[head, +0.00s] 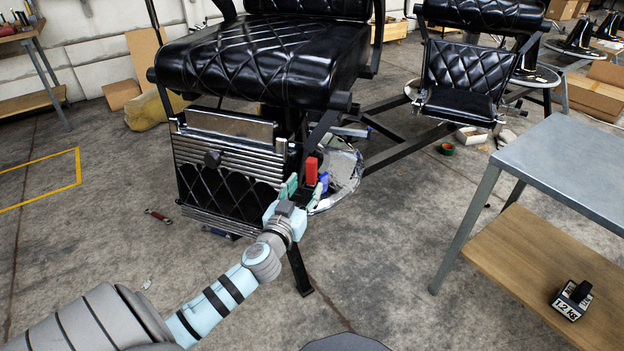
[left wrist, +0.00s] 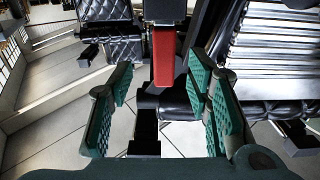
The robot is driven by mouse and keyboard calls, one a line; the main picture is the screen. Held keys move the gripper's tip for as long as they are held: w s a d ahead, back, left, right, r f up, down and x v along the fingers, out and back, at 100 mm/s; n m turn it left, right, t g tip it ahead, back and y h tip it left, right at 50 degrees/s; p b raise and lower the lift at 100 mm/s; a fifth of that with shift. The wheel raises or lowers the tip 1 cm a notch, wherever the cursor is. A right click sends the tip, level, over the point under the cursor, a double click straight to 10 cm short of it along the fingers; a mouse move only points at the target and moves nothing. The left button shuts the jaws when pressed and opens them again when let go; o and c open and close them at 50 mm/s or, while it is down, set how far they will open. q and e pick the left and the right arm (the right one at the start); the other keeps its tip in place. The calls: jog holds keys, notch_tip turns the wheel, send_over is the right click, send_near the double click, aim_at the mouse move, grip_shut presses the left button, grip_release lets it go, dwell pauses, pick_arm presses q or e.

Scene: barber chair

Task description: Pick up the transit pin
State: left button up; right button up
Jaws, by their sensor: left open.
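A red upright piece (head: 311,170), which looks like the transit pin, stands beside the footrest under the black barber chair (head: 265,60). My left gripper (head: 303,189) is open with its green fingers pointing up toward it from just below. In the left wrist view, the red piece (left wrist: 163,55) hangs from a dark part at the top, in line with the gap between the open fingers (left wrist: 163,85). I see no clear finger contact. Its far end and mounting are partly hidden. My right gripper is not in view.
The ribbed metal footrest (head: 228,155) is close to the left of my gripper. A chair leg or post (head: 299,270) stands below it. A metal table (head: 570,160) is at right, with a 1.2 kg block (head: 572,300) on its lower shelf. A red-handled tool (head: 158,215) lies on the floor.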

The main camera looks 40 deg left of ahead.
aim_at(310, 174)
pick_arm(q)
jog(key=x, duration=0.7)
jog(key=shift+s+a+r, duration=0.15)
jog(key=shift+a, duration=0.05)
grip_shut()
